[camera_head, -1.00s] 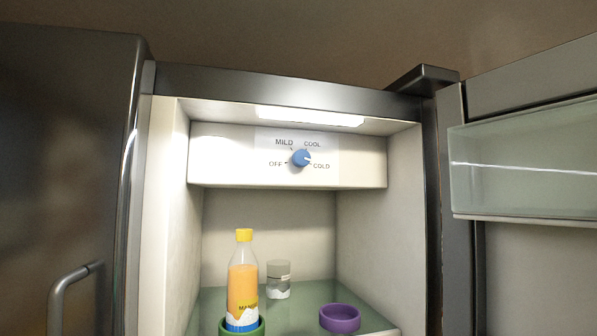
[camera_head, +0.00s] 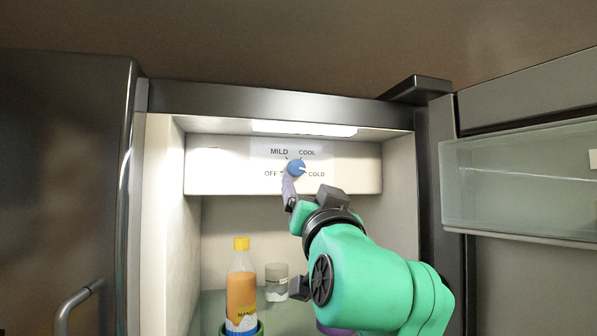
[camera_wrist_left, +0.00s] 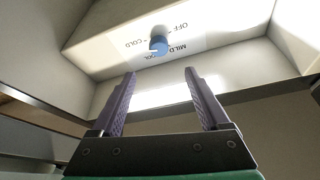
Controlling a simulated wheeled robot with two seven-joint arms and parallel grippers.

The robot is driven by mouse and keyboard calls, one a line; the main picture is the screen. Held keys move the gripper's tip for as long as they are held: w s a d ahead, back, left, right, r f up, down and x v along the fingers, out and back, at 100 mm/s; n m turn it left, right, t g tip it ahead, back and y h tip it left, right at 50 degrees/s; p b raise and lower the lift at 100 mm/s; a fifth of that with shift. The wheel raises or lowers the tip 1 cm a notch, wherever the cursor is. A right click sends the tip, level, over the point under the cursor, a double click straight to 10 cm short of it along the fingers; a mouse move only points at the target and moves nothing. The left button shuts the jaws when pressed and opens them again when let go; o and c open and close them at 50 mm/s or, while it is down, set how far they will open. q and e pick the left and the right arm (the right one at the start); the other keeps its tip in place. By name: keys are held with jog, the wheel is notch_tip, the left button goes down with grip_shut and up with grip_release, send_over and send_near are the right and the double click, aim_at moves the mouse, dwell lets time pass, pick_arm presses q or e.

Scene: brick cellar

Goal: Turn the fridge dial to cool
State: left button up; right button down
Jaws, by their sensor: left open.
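The blue fridge dial (camera_head: 297,168) sits on a white panel (camera_head: 230,172) at the top inside the open fridge, labelled OFF, MILD, COOL and COLD. Its pale mark appears to point right, towards COLD. The dial also shows upside down in the left wrist view (camera_wrist_left: 158,44). My left gripper (camera_head: 289,184) is just below the dial, its purple finger partly hidden by the green wrist. In the left wrist view my left gripper (camera_wrist_left: 160,73) is open and empty, with the dial beyond and between its fingertips. I cannot tell whether a fingertip touches it. My right gripper is not in view.
A bottle with a yellow cap (camera_head: 241,285) stands in a green ring on the glass shelf, with a jar (camera_head: 276,280) behind it. A purple ring is mostly hidden by my arm. The open fridge door (camera_head: 520,185) is at right.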

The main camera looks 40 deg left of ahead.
aim_at(297, 170)
pick_arm(q)
jog(key=p+x, duration=0.6)
jog(key=x, duration=0.6)
jog(key=shift+w+a, duration=0.2)
jog(key=shift+a, duration=0.15)
jog(key=shift+w+a, duration=0.1)
jog(key=shift+w, duration=0.05)
jog(key=shift+w, duration=0.1)
jog(key=shift+c, duration=0.6)
grip_shut()
jog(key=shift+f, duration=0.1)
